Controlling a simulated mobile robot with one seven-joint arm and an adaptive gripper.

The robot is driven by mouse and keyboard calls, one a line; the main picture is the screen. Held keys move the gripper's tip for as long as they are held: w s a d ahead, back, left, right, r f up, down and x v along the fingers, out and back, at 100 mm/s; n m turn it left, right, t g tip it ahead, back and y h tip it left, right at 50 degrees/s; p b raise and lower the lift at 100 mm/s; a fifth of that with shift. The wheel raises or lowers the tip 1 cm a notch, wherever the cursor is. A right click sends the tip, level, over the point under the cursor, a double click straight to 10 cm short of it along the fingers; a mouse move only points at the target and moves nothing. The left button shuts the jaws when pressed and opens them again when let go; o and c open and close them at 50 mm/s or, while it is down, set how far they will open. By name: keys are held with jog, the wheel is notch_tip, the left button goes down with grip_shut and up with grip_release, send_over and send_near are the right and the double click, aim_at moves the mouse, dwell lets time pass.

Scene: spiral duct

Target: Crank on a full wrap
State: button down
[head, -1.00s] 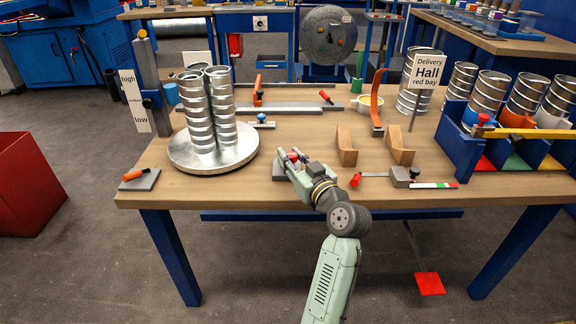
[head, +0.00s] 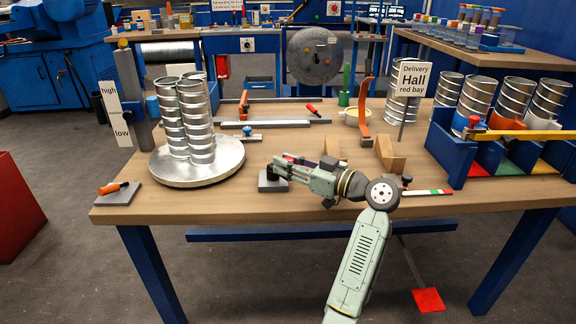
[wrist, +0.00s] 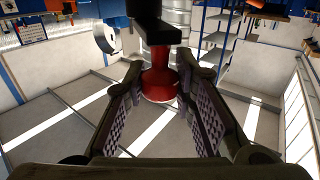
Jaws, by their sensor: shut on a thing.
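My gripper (head: 282,167) is at the front of the bench, over a small grey block with a dark crank (head: 271,182). In the wrist view, a red crank handle (wrist: 160,82) stands between the two padded fingers, hanging below a black crank arm (wrist: 157,30). My gripper is shut on this handle; in the head view the fingers mostly hide it. To the left, ribbed silver duct columns (head: 198,125) stand upright on a round metal plate (head: 205,172). Beside them is a post with a "high"/"low" label (head: 115,108).
An orange-handled tool lies on a grey plate (head: 119,193) at the front left. Wooden cradles (head: 388,155), an orange curved strip (head: 364,112) and a delivery sign (head: 412,80) stand right of my gripper. A blue divided bin (head: 448,155) is at the right edge.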

jog(key=c, duration=1.3)
grip_release()
jog(key=v, duration=1.2)
jog(key=shift+w, duration=0.1)
jog(key=shift+c, duration=0.3)
